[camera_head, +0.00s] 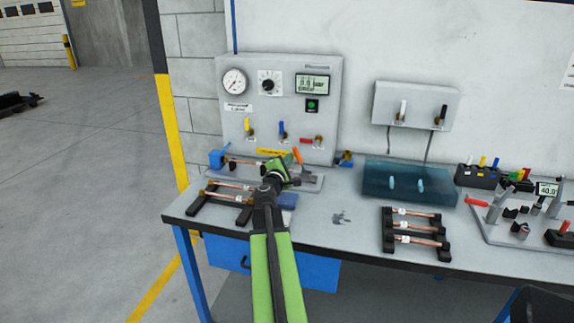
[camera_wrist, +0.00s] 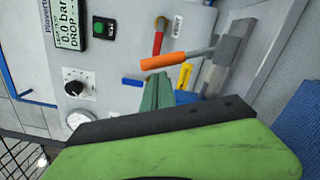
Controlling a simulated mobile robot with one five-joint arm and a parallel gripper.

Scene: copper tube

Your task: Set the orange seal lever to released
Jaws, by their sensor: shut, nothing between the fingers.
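The orange seal lever (camera_head: 297,155) stands on the bench fixture in front of the grey panel. In the wrist view its orange grip (camera_wrist: 164,61) runs along a metal shaft to a grey clamp body (camera_wrist: 222,65). My gripper (camera_head: 290,161) is shut and empty, close beside the lever. In the wrist view its green fingertips (camera_wrist: 158,76) lie just below the orange grip; I cannot tell whether they touch it. My wrist hides part of the fixture in the head view.
The grey panel (camera_head: 330,125) behind carries a gauge, a knob, a display and several small levers. The bench front near the middle has some clear room.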

